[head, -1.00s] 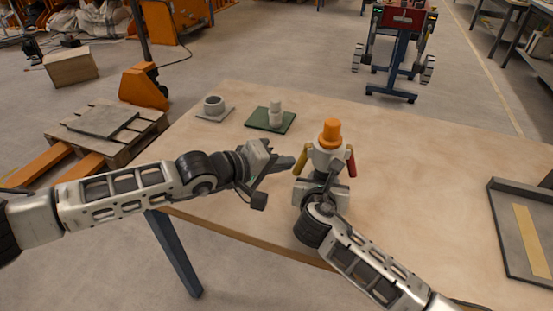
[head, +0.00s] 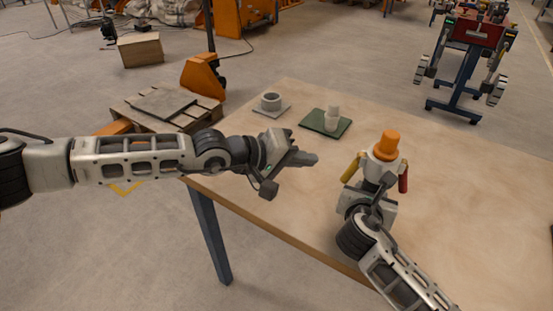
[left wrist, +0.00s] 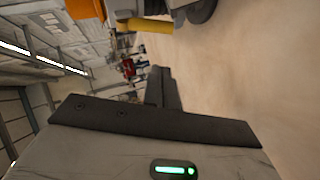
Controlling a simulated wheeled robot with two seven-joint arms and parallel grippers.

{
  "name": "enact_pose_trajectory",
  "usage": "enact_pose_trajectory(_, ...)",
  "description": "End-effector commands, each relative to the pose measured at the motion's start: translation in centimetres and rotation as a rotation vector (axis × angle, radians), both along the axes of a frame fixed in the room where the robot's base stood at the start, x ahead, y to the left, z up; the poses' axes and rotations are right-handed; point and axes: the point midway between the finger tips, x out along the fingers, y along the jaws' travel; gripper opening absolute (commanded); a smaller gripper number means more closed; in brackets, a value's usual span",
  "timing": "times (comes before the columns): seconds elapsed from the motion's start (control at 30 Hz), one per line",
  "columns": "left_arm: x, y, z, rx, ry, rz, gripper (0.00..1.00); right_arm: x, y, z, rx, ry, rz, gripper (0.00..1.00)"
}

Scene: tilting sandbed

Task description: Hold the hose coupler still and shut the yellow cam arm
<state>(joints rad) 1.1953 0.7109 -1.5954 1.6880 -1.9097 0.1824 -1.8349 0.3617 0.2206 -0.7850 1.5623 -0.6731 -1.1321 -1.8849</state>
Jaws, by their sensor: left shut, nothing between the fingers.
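The hose coupler (head: 382,168) stands upright on the table, pale grey with an orange top (head: 387,146). Its yellow cam arm (head: 350,168) slants down and outward on the left side. A red cam arm (head: 403,179) hangs on the right side. My left gripper (head: 314,159) is shut and empty, left of the yellow arm with a gap between. In the left wrist view its closed fingers (left wrist: 164,88) show below the yellow arm (left wrist: 150,25). My right gripper (head: 378,190) is at the coupler's near side; its fingertips are hidden, so I cannot tell its grip.
The table right of the coupler is clear.

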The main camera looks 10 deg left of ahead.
Motion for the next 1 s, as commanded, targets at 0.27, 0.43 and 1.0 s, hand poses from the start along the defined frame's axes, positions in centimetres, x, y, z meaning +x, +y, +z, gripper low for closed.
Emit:
enact_pose_trajectory(0.27,-2.5,4.8,1.4,0.002,0.000,0.006,0.00,0.0,-0.2,0.0,-0.002,0.001,-0.005,0.04)
enact_pose_trajectory(0.43,-3.1,5.8,1.7,0.001,0.000,0.004,0.00,0.0,-0.3,0.0,-0.001,0.000,-0.006,0.04)
enact_pose_trajectory(1.0,-3.2,5.9,1.7,0.002,-0.001,0.003,0.00,0.0,-0.3,-0.1,-0.003,0.001,-0.006,0.65)
